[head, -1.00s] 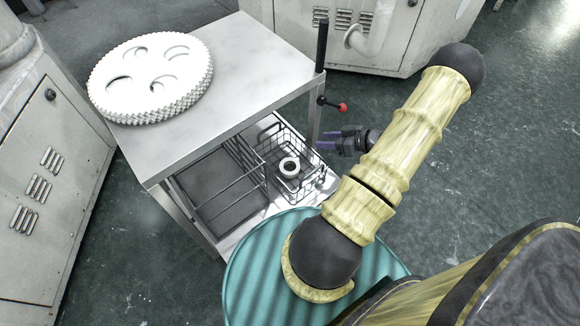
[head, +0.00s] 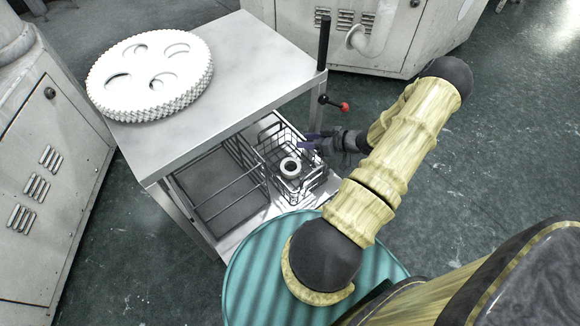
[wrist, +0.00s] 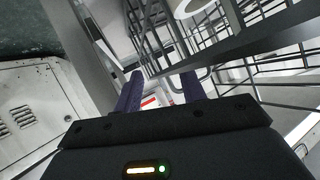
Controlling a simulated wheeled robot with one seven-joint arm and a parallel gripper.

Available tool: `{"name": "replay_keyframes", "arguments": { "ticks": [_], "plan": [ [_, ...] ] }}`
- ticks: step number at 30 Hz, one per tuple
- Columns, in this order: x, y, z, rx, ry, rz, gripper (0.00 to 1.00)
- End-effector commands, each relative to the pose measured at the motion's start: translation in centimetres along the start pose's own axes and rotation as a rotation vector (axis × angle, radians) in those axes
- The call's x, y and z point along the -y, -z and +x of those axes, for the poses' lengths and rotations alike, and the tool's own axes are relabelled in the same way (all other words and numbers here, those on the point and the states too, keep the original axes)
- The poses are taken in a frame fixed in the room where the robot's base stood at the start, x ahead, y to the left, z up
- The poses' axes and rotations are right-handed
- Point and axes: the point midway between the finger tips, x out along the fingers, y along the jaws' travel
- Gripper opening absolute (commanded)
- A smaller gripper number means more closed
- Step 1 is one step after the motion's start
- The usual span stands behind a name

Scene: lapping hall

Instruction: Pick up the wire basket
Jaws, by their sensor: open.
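The wire basket (head: 311,184) is a small dark wire box on the lower shelf of the metal cart, with a white ring (head: 290,167) inside it. In the wrist view the basket's dark wires (wrist: 150,38) fill the upper middle and right, with part of the white ring (wrist: 190,6) at the top. My gripper (head: 309,142) is open and empty at the basket's right rear side in the head view. Its two purple-blue fingers (wrist: 160,88) point towards the basket wires in the wrist view. I cannot tell whether they touch or straddle a wire.
The cart's top (head: 215,90) overhangs the shelf and carries stacked white toothed discs (head: 150,72). A dark post (head: 323,45) and a red-knobbed lever (head: 344,107) stand close to my gripper. A wire rack (head: 232,195) lies left of the basket. A teal drum (head: 262,262) stands in front.

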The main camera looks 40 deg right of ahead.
Motion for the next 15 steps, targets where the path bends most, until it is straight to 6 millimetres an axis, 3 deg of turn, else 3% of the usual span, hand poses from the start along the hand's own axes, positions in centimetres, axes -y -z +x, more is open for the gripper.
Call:
{"name": "replay_keyframes", "arguments": {
  "ticks": [15],
  "plan": [
    [-0.01,0.03,0.01,0.001,0.000,-0.001,0.41]
  ]
}}
